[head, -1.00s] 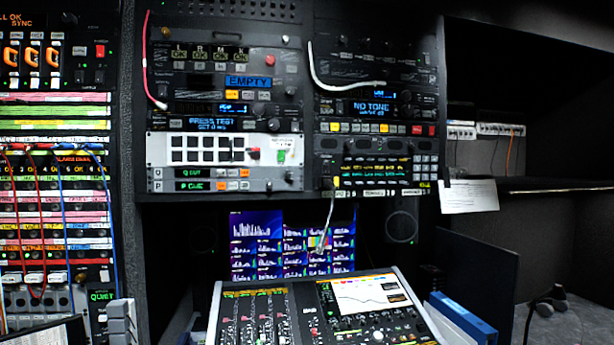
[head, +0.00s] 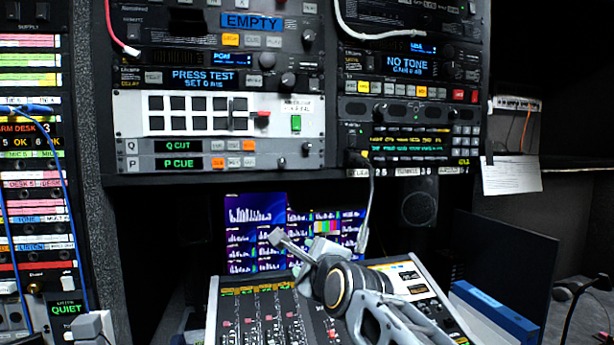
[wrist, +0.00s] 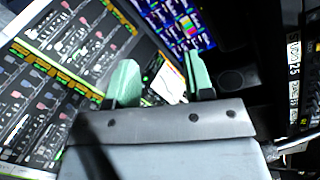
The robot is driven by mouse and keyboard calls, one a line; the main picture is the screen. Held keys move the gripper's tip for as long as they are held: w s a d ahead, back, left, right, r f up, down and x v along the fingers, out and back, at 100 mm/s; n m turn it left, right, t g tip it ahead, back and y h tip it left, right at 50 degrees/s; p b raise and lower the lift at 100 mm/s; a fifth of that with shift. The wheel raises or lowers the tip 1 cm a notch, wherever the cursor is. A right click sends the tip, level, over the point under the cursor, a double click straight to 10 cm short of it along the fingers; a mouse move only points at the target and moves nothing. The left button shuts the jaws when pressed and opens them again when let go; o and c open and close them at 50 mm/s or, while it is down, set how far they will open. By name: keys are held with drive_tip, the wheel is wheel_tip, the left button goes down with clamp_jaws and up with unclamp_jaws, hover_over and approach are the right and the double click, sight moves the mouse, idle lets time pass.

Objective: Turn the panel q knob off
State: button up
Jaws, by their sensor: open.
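The panel Q strip (head: 219,146) is a thin grey rack unit with a green "Q CUT" display, a few small buttons and a small dark knob (head: 307,148) near its right end. The knob's setting is too small to read. The panel P strip (head: 219,163), reading "P CUE", lies directly below with its own knob (head: 282,162). My gripper (head: 280,240) is below and apart from both strips, over the mixing desk. In the wrist view its two green fingertips (wrist: 161,82) stand apart with nothing between them.
A white button panel (head: 220,113) with a red-handled lever sits just above the Q strip. A loose grey cable (head: 370,200) hangs right of the strips. The mixing desk (head: 250,310) and a monitor (head: 255,215) lie below. Blue folders (head: 490,312) stand at right.

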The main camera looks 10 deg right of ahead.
wheel_tip(320, 180, up, 8)
drive_tip(key=w+m+t, duration=0.1)
drive_tip(key=m+t, duration=0.2)
drive_tip(key=m, duration=0.4)
drive_tip(key=m+t+h, duration=0.3)
drive_tip(key=m, duration=0.6)
approach(307, 147)
drive_tip(key=shift+m, duration=0.3)
drive_tip(key=p+x, duration=0.5)
drive_tip(key=x, duration=0.2)
drive_tip(key=shift+w+r, duration=0.25)
drive_tip(key=shift+w, duration=0.1)
drive_tip(key=shift+w+r+p, duration=0.15)
drive_tip(key=shift+w+p, duration=0.35)
drive_tip(key=shift+w, duration=0.2)
drive_tip(key=shift+c, duration=0.2)
clamp_jaws()
drive_tip(key=shift+b, duration=0.3)
